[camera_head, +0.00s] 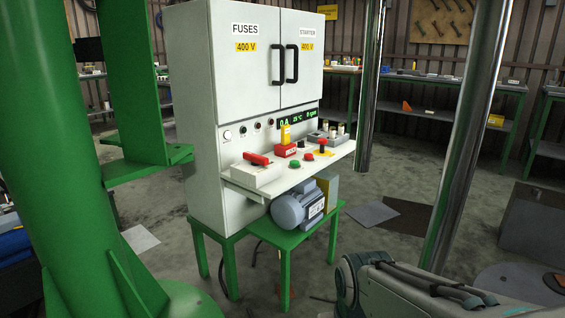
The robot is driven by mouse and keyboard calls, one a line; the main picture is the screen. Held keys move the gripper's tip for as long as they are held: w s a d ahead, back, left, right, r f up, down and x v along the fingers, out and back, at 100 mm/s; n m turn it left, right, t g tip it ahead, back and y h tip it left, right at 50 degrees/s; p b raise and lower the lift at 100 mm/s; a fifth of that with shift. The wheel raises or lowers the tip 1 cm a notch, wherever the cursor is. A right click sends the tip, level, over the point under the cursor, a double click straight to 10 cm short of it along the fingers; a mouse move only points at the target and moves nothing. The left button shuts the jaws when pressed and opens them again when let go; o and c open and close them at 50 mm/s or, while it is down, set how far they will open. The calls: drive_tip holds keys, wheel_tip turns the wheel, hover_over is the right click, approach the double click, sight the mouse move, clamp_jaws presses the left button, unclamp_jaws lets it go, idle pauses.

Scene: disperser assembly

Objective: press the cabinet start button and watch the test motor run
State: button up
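The white cabinet (207,95) stands left of centre on a green stand, with its FUSES and STARTER doors shut. Its shelf (243,191) carries a green button (295,164) and red buttons, one of them near the green one (309,157). A red-handled switch (257,160) is at the shelf's left end. The display (298,119) reads 0 A, 25 °C and 0 rpm. The blue-grey test motor (290,209) rests below the shelf on the green stand. Part of my arm shows at the lower right; my gripper is not in view.
A thick green column (48,130) fills the left side. Two bright metal posts stand right of the cabinet, one at the back (371,80) and one nearer (465,140). Workbenches (430,80) line the back wall. Flat plates lie on the floor right of the stand (370,214).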

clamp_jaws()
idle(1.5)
